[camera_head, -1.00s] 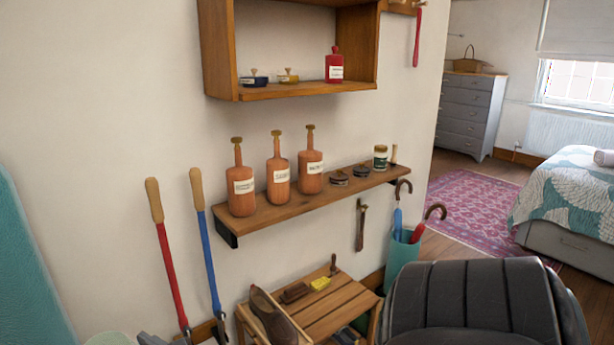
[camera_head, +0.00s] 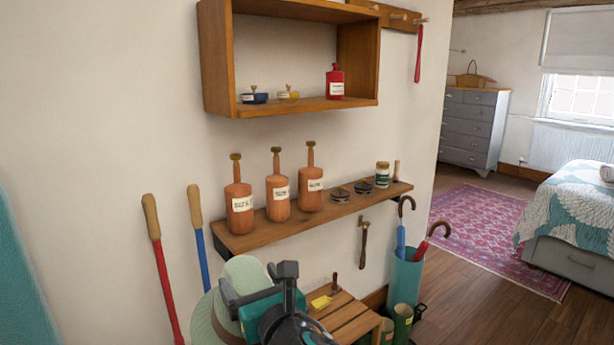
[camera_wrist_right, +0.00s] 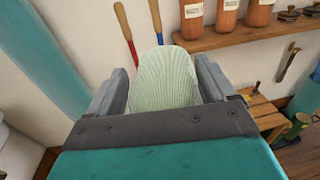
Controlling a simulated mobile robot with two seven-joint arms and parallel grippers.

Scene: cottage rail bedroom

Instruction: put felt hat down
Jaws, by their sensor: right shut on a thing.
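The felt hat (camera_head: 226,300) is pale green with a brown band and shows at the bottom middle of the head view. My right gripper (camera_head: 252,290) is shut on it, and the gripper body hides part of the hat. In the right wrist view the hat (camera_wrist_right: 167,75) stands up between the two fingers of the gripper (camera_wrist_right: 165,88). The hat is in front of the wall, left of the small wooden bench (camera_head: 350,318). I cannot tell whether it touches anything below. My left gripper is not in view.
A wall shelf (camera_head: 262,236) holds several bottles and tins, with an open wooden cabinet (camera_head: 217,60) above. Two long-handled tools lean on the wall at left. A teal umbrella stand (camera_head: 405,277) and green boots (camera_head: 402,318) stand right of the bench.

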